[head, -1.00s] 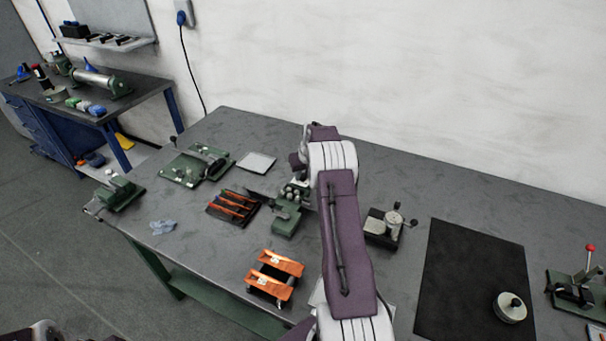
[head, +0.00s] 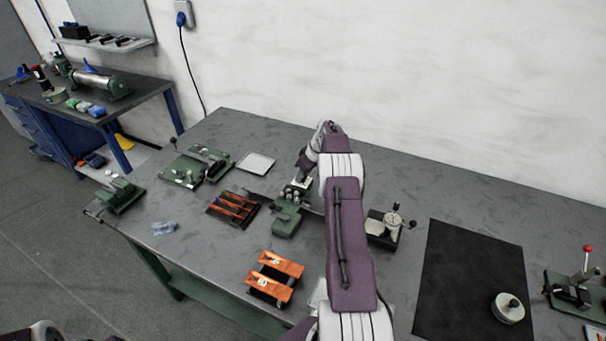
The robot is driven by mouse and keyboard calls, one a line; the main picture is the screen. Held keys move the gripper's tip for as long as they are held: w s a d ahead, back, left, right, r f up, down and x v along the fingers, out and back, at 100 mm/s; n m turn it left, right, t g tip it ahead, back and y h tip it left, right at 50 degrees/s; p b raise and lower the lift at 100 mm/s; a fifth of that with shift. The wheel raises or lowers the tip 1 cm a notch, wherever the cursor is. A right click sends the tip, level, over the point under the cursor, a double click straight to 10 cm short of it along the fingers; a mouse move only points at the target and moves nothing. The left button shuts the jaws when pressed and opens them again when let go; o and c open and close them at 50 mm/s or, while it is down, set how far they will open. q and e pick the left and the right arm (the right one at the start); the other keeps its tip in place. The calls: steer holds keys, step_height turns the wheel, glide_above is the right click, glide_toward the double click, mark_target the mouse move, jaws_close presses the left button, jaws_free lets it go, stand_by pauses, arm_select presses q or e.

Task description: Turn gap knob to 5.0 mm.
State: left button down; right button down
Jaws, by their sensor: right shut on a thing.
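A small green machine (head: 287,220) with several pale round parts on it stands in the middle of the bench, and I take it to carry the gap knob. My right arm reaches over the bench. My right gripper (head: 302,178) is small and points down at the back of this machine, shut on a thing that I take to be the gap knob. The knob and its scale are hidden or too small to read. My left gripper is out of view; only a bit of my left arm shows at the bottom left.
A dark tray with orange-handled tools (head: 233,208) and an orange rack (head: 274,277) lie left of my arm. A small device with a crank (head: 383,228) stands close at its right. A black mat (head: 470,270) holds a round weight (head: 508,308).

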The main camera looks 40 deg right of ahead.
steer(key=shift+n+y+p, duration=0.3)
steer(key=shift+n+p, duration=0.2)
steer(key=shift+n, duration=0.3)
steer(key=c, duration=1.2)
jaws_free()
steer(key=b+v, duration=0.1)
steer(key=v, duration=0.8)
steer(key=shift+d, duration=0.1)
